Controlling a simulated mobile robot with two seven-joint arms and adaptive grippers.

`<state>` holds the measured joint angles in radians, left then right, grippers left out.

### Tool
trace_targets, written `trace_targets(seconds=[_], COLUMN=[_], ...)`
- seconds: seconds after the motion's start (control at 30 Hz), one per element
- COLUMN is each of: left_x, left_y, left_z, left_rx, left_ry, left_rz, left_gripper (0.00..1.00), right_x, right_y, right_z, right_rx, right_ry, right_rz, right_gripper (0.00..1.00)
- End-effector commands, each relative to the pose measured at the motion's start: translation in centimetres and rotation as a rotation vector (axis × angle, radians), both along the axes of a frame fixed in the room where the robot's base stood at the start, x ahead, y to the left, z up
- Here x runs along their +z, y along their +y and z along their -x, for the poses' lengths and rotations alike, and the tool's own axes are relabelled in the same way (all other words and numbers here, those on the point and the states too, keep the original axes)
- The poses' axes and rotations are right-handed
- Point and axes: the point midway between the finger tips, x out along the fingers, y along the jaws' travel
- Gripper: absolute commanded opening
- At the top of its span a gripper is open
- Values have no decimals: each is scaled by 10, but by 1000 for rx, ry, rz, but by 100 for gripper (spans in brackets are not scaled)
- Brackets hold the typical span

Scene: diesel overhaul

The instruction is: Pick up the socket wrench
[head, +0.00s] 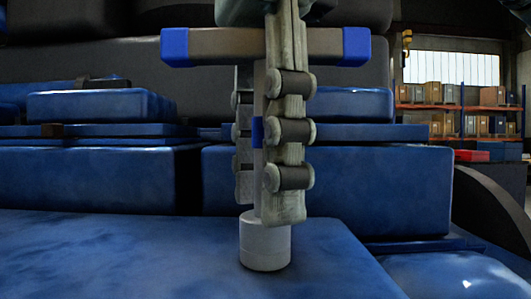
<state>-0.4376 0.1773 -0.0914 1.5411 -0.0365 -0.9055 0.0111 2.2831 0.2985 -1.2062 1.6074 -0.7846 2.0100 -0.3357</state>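The socket wrench (265,243) is upright, with a grey crossbar handle with blue end caps at the top, a grey shaft with a blue band, and a round grey socket at the bottom. My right gripper (262,200) comes down from above, with one finger on each side of the shaft. The fingers look closed against it, and the near finger hides part of the shaft. The socket's lower end appears at the blue surface; I cannot tell whether it touches. My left gripper is not in view.
Blue engine blocks and ledges (330,190) rise close behind the wrench. A flat blue surface (120,255) spreads below it. A dark curved part (495,210) is at the right. Shelves with boxes (440,95) and a red box (472,156) stand far back right.

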Motion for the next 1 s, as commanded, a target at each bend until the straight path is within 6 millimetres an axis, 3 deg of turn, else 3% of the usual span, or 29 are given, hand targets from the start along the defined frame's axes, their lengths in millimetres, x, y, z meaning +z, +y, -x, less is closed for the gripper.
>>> trace_targets(seconds=[0.1,0.4,1.0], left_x=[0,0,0], left_y=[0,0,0], left_z=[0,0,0], left_rx=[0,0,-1], left_ry=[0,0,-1], left_rz=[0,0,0], left_gripper=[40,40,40], right_x=[0,0,3], right_y=[0,0,0], right_z=[0,0,0], right_rx=[0,0,0], right_ry=[0,0,-1], right_rz=[0,0,1], right_gripper=[34,0,0])
